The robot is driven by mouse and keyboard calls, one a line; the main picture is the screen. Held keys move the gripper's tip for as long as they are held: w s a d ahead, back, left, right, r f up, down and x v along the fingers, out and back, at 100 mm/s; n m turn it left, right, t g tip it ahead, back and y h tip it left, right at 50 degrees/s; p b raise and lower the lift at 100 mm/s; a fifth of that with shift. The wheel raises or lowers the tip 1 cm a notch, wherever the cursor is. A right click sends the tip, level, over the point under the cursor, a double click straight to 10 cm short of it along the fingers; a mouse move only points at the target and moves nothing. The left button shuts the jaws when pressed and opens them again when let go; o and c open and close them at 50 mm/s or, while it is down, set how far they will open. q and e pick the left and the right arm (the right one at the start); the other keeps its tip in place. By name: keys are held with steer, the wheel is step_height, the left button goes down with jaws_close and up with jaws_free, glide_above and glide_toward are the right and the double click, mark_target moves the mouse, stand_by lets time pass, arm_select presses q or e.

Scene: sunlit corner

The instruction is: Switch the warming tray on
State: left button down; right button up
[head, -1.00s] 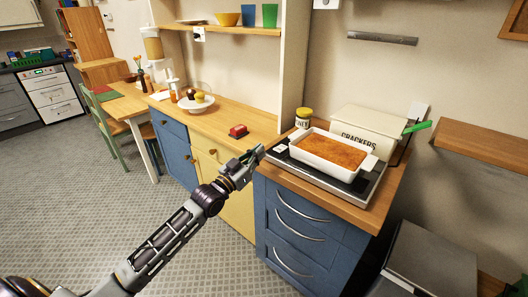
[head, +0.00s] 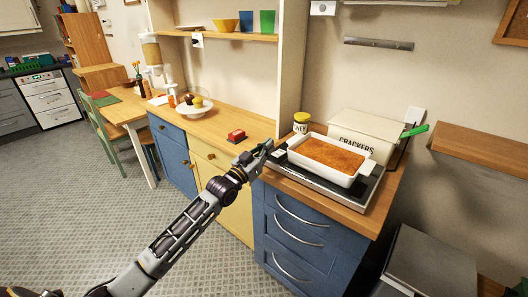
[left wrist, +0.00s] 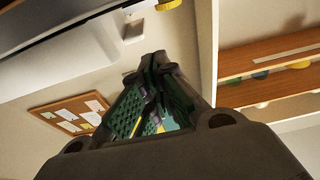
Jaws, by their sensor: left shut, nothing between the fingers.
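The warming tray (head: 349,195) is a flat, dark slab with a metal edge on the wooden counter at right. A white dish (head: 337,173) of browned food stands on it. A small pale control spot (head: 278,154) shows at the tray's left corner; its setting is too small to tell. My left gripper (head: 266,147) is shut and empty, its tip right beside that corner; I cannot tell whether it touches. In the left wrist view its dark green fingers (left wrist: 154,75) are together, and the tray cannot be made out for sure. My right gripper is not in view.
A yellow-lidded jar (head: 301,122) and a crackers box (head: 362,134) stand behind the tray. A red object (head: 236,136) lies on the lower counter left of my gripper. A wooden wall shelf (head: 482,151) juts out at right.

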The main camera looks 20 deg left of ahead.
mark_target(272, 159)
arm_select(q)
steer(key=shift+x, duration=1.7)
step_height(272, 159, down, 2)
steer(key=shift+s+f, duration=0.15)
steer(key=shift+f, duration=0.05)
steer(key=shift+s+f, duration=0.1)
steer(key=shift+f, duration=0.65)
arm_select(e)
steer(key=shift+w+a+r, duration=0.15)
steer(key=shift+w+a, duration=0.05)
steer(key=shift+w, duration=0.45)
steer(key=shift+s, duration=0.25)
arm_select(q)
steer(key=shift+f+b, duration=0.1)
steer(key=shift+b, duration=0.3)
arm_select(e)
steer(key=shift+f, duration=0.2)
